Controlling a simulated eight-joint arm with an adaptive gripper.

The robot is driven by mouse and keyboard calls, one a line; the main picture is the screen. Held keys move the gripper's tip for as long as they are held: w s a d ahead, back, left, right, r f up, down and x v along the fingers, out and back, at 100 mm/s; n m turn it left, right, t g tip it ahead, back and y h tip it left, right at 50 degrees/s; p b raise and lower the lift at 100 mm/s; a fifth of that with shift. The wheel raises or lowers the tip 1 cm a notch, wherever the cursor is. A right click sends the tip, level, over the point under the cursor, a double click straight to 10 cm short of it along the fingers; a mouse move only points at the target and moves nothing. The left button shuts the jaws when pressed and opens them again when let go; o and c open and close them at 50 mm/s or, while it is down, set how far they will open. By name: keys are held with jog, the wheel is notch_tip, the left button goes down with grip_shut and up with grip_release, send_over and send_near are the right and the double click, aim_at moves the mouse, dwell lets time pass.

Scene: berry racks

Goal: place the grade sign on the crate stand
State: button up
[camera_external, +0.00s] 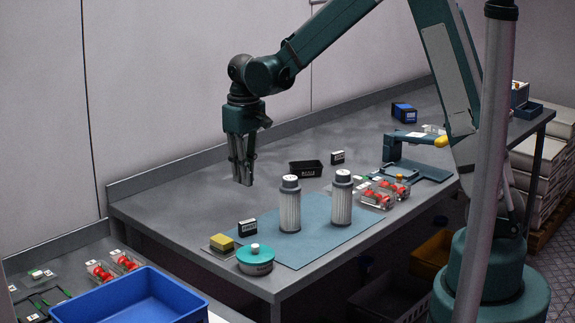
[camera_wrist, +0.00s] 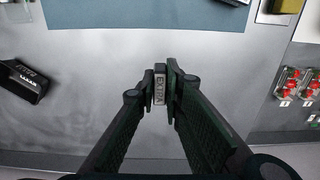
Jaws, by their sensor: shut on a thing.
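My gripper (camera_external: 243,176) is above the left part of the grey table in the external view. In the wrist view my gripper (camera_wrist: 160,82) is shut on a small grade sign (camera_wrist: 159,88), a dark narrow block with a pale face lettered EXTRA. In the external view the fingers hide the sign. A black open holder with white lettering (camera_external: 305,169) stands on the table to the right of my gripper; the holder also shows at the left of the wrist view (camera_wrist: 22,82). I cannot tell for sure which thing is the crate stand.
Two grey-capped jars (camera_external: 290,205) stand on a blue mat (camera_external: 318,246), near a teal-lidded pot (camera_external: 255,262) and a yellow sponge (camera_external: 222,243). Small black signs (camera_external: 247,228), berry boxes (camera_external: 378,195) and a teal frame (camera_external: 405,150) are around. A blue crate (camera_external: 130,300) sits at lower left.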

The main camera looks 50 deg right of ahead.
jog(key=w+a, duration=0.1)
jog(key=a, duration=0.3)
jog(key=w+a+f, duration=0.1)
jog(key=a, duration=0.3)
jog(key=w+a, duration=0.1)
jog(key=a, duration=0.4)
jog(key=shift+a+f, duration=0.1)
jog(key=shift+f, duration=0.1)
jog(key=a, duration=0.8)
jog(key=a+f, duration=0.1)
jog(key=a, duration=0.3)
jog(key=shift+w+a+f+b, duration=0.1)
jog(key=shift+w+b, duration=0.15)
jog(key=shift+b, duration=0.05)
jog(key=s+a+f, duration=0.1)
jog(key=s+a, duration=0.1)
jog(key=a, duration=1)
jog(key=s+a+f, duration=0.2)
jog(key=a, duration=0.9)
jog(key=shift+s+a, duration=0.35)
jog(key=shift+a, duration=0.05)
jog(key=shift+f+b, duration=0.6)
jog(key=shift+f, duration=2.45)
jog(key=shift+f, duration=0.1)
